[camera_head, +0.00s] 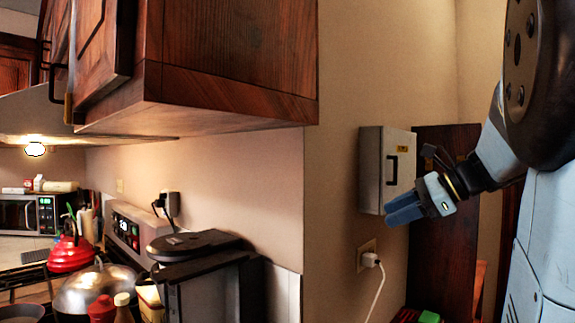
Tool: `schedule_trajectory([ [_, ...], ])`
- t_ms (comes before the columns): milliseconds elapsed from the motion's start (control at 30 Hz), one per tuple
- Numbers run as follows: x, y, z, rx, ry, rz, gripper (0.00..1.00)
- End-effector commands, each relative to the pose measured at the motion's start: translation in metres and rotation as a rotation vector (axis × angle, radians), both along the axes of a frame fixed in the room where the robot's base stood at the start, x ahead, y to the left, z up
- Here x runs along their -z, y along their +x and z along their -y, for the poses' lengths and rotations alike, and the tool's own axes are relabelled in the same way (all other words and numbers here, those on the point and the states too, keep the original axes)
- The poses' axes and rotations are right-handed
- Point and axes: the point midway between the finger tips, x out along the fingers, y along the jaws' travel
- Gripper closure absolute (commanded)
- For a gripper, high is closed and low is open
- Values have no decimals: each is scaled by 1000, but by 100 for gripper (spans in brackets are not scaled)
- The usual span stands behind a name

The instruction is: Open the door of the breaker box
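The breaker box (370,170) is a grey metal box fixed to the beige wall, right of the middle of the view. Its light door (402,150) looks shut and carries a small yellow label near the top. A black upright handle (391,170) sits on the left part of the door. My gripper (404,209) has blue fingers pointing left, in front of the lower part of the box and below the handle. The fingers appear close together with nothing seen between them, but I cannot tell their gap or whether they touch the box.
A wall outlet (366,256) with a white plug and cord is below the box. A dark wood panel (440,220) stands to its right, partly behind my arm. A wooden upper cabinet (230,60) overhangs the left. A black appliance (205,270) and a red kettle (72,255) are lower left.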

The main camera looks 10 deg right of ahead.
Motion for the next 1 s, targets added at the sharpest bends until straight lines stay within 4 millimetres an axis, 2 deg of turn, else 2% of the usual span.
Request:
schedule_trajectory([
  [33,-12,7,25,67,96,-5,62],
  [200,-57,17,96,223,407,9,62],
  [300,-75,16,131,273,538,26,62],
  [433,-90,11,159,307,640,45,62],
  [533,-96,10,168,314,674,54,62],
  [633,-98,14,167,316,684,56,62],
  [767,-97,26,156,314,682,55,62],
  [1000,-97,59,130,313,682,54,62],
])
